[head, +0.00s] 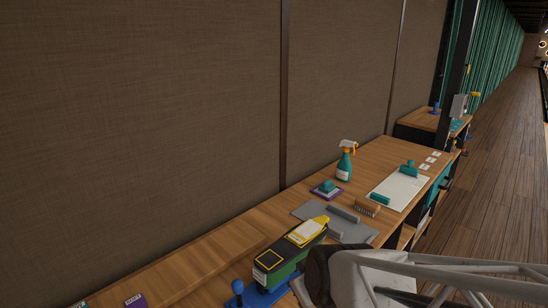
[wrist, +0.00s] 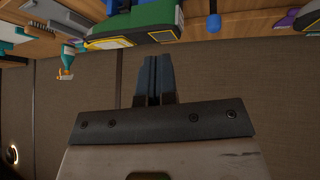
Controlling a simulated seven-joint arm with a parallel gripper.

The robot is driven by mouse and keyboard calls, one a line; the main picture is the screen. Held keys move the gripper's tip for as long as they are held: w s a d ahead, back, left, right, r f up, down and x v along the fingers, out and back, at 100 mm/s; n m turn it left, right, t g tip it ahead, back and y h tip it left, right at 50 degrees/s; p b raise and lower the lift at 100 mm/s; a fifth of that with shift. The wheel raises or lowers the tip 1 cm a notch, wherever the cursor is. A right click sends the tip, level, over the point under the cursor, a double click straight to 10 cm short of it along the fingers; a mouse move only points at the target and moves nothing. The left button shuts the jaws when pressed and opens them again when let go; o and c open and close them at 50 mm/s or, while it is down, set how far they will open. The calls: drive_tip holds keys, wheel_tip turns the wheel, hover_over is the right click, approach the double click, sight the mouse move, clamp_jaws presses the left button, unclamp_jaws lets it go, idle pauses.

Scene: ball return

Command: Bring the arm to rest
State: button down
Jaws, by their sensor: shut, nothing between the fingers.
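My arm (head: 365,280) reaches in from the lower right in the head view, at the front of the wooden workbench (head: 195,252). In the wrist view my gripper (wrist: 154,62) is shut, its two dark fingers together with nothing between them. The fingertips point toward a green, black and yellow boxy device (wrist: 135,27), apart from it as far as I can tell. The same device (head: 293,250) stands on the bench left of my arm in the head view. My fingers are not visible in the head view.
A blue knobbed base (head: 262,297) is beside the device. A brown panelled wall (head: 150,110) backs the bench; wooden floor (head: 490,180) is clear at right.

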drive_tip(key=s+d+r+m+g+h, duration=0.2)
drive_tip(key=s+d+r+m+g, duration=0.2)
drive_tip(key=s+d+r+m, duration=0.3)
drive_tip(key=s+d+r, duration=0.1)
drive_tip(key=s+d, duration=0.1)
drive_tip(key=d, duration=0.2)
drive_tip(key=shift+s+d+r+h, duration=0.25)
drive_tip(key=shift+d+r+h, duration=0.05)
drive_tip(key=shift+d+r, duration=0.05)
idle(3.4)
